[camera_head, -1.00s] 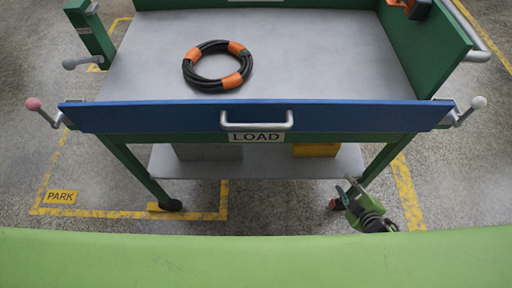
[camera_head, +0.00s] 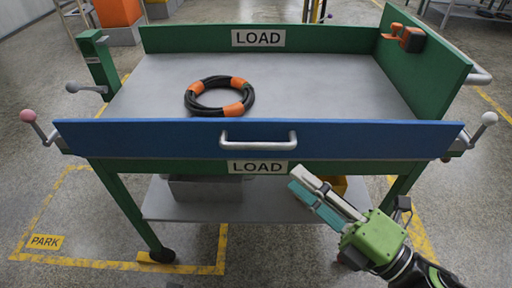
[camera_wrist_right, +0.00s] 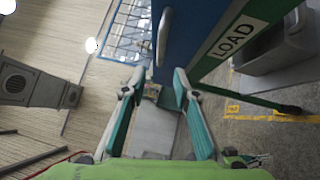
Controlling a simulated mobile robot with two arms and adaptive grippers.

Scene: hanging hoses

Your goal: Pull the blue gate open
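The blue gate (camera_head: 350,137) stands upright along the front of the green cart, with a grey handle (camera_head: 258,146) at its middle. A lever with a pink knob (camera_head: 28,116) is at its left end and one with a white knob (camera_head: 489,118) at its right end. My right gripper (camera_head: 294,180) is open and empty, in front of the gate, below and right of the handle, and apart from it. In the right wrist view, the gate (camera_wrist_right: 184,35) and handle (camera_wrist_right: 163,36) lie beyond the open fingers. My left gripper is out of view.
The cart's grey top (camera_head: 320,85) holds a coiled black hose (camera_head: 206,109) with orange bands. A lower shelf (camera_head: 255,205) carries a grey bin (camera_head: 205,189) and a yellow thing partly behind my gripper. The floor in front, left of my arm, is clear.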

